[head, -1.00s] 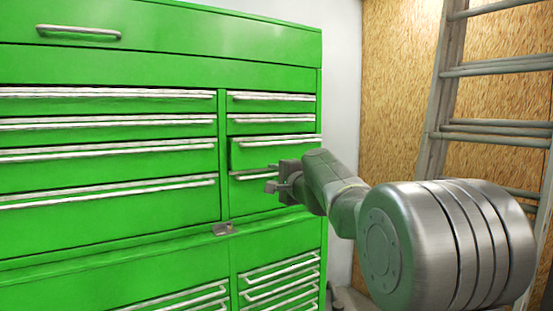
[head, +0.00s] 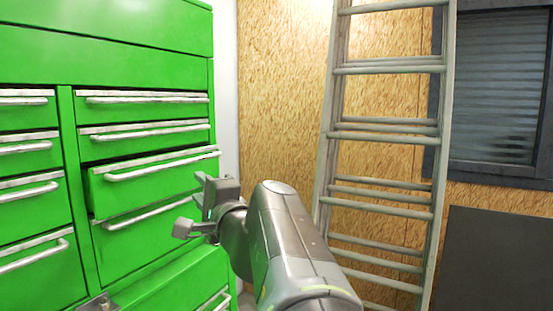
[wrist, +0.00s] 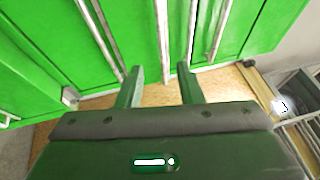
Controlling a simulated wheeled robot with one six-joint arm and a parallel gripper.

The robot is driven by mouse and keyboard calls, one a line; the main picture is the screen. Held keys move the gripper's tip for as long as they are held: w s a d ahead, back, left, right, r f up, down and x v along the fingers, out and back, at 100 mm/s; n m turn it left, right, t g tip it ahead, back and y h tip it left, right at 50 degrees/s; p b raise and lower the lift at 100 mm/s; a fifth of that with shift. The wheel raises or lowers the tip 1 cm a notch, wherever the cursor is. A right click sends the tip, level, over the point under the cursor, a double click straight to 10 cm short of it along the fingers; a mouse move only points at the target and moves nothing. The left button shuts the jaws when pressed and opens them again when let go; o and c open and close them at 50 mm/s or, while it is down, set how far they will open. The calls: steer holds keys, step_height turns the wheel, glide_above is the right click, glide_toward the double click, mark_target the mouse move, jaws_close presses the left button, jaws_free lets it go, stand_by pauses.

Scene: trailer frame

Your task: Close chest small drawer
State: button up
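The green chest (head: 75,69) fills the left of the head view, with a column of small drawers on its right side. The third small drawer from the top (head: 150,186) sticks out a little, with a dark gap along its left side. Its silver handle (head: 160,165) runs across its upper front. My gripper (head: 193,205) is in front of the drawer's right end, with its fingers apart and nothing held. In the wrist view my gripper (wrist: 161,84) also shows two spread fingers. A pale bar on the chest front lies between them in the picture; contact cannot be told.
Other small drawers above and below look shut. A grey ladder (head: 382,135) leans against the chipboard wall (head: 280,100) on the right. A dark shuttered window (head: 495,90) is at the far right.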

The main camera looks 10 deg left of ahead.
mark_target(179, 165)
steer(key=p+x, duration=0.3)
steer(key=x, duration=1)
steer(key=shift+w, duration=0.25)
steer(key=shift+r, duration=0.1)
steer(key=shift+c, duration=0.2)
jaws_close()
